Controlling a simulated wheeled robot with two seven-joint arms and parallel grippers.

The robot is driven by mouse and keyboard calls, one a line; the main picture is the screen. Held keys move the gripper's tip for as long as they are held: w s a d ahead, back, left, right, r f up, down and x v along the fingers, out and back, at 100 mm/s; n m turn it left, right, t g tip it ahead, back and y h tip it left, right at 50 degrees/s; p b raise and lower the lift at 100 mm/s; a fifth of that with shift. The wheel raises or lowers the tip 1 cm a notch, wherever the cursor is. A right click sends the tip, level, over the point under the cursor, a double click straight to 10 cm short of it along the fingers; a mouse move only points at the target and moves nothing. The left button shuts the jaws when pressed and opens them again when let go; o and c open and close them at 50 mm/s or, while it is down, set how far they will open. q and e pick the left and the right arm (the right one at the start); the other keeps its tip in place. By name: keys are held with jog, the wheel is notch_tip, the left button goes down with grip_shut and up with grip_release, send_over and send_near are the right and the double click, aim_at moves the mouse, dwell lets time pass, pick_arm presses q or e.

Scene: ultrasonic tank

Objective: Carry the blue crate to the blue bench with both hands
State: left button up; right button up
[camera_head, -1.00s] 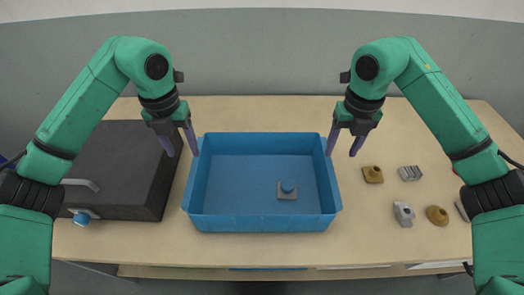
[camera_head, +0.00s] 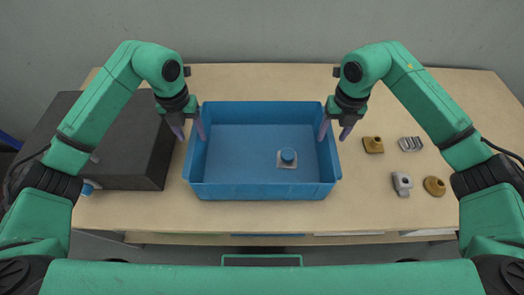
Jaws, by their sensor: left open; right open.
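The blue crate (camera_head: 262,191) stands on a light wooden table, in the middle of the head view. A small grey part with a blue round top (camera_head: 288,157) lies inside it, right of centre. My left gripper (camera_head: 188,132) is open at the crate's left wall, with one purple finger on the inner side and one on the outer side in the picture. My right gripper (camera_head: 335,131) is open at the right wall in the same way. I cannot tell whether the fingers touch the walls. No blue bench can be made out.
A dark grey box-like unit (camera_head: 125,160) with a handle and blue knob stands left of the crate, close to my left gripper. Several small brown and grey parts, such as a brown one (camera_head: 373,145), lie right of the crate. The table (camera_head: 300,82) is clear behind the crate.

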pick_arm(q)
notch_tip(320, 180, down, 6)
jog(key=shift+w+r, duration=0.1)
jog(key=shift+r, duration=0.05)
pick_arm(e)
notch_tip(320, 180, down, 6)
jog(key=shift+w+r, duration=0.1)
jog(key=shift+r, duration=0.05)
pick_arm(q)
grip_shut()
pick_arm(e)
grip_shut()
pick_arm(q)
jog(key=shift+r, duration=0.1)
pick_arm(e)
jog(key=shift+r, duration=0.1)
dwell(0.5)
